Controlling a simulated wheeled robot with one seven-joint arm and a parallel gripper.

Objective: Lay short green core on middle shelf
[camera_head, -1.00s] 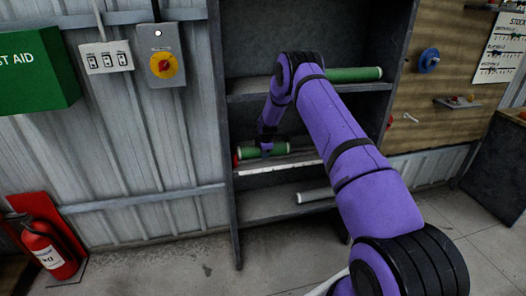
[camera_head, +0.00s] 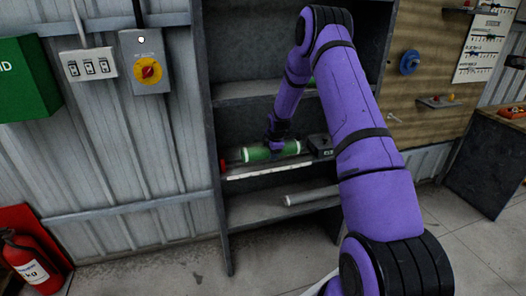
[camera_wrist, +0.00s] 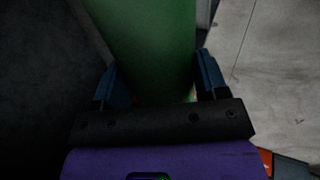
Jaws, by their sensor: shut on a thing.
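A short green core (camera_head: 258,154) with pale ends lies level at the middle shelf (camera_head: 262,172) of the grey shelf unit, towards its left side. My gripper (camera_head: 277,143) reaches down onto the core from above and is shut on it. In the wrist view the green core (camera_wrist: 145,45) runs between the two blue fingers of my gripper (camera_wrist: 160,75). I cannot tell whether the core touches the shelf board.
A dark box (camera_head: 320,146) stands right of the core on the middle shelf. A red item shows at the shelf's left end. A grey tube (camera_head: 311,195) lies on the lower shelf. The unit's left upright (camera_head: 214,190) is close to the core.

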